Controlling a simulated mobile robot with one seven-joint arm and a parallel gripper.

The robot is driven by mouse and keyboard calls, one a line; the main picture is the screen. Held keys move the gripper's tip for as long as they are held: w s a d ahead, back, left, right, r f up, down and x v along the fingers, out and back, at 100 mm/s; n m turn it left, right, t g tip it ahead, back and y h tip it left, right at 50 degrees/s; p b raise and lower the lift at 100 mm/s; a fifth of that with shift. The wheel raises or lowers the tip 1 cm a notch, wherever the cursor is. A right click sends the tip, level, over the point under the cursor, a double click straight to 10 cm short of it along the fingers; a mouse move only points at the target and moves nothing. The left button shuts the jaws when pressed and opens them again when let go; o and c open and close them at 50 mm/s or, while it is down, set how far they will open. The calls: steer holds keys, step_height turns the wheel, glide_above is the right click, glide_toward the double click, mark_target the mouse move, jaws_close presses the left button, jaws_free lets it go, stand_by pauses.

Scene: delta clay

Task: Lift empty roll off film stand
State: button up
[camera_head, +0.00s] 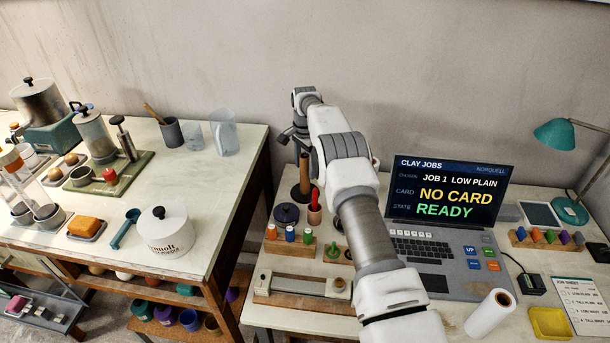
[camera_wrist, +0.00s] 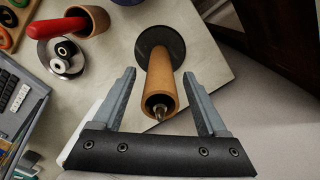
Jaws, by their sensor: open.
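The empty roll (camera_wrist: 160,75) is a bare brown tube. It stands upright on the film stand, whose dark round base (camera_wrist: 174,41) and metal spindle tip (camera_wrist: 160,113) show in the wrist view. In the camera_head view the roll (camera_head: 304,172) stands near the back left corner of the right table. My gripper (camera_wrist: 159,73) is open, with one finger on each side of the tube in the wrist view. In the camera_head view my gripper (camera_head: 291,143) is above the tube. I cannot tell whether the fingers touch it.
A wooden cup (camera_wrist: 84,22) with a red-handled tool stands beside the stand. A laptop (camera_head: 445,225), a fresh white roll (camera_head: 489,314) and a yellow tray (camera_head: 549,323) are to the right. A gap separates the left table (camera_head: 210,150) from the right table.

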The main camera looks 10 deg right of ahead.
jaws_close()
steer(key=shift+r, duration=0.1)
stand_by(0.3)
step_height(320, 180, up, 12)
steer(key=shift+f+p, duration=0.15)
steer(key=shift+p, duration=0.8)
step_height(320, 180, up, 16)
steer(key=p, duration=1.4)
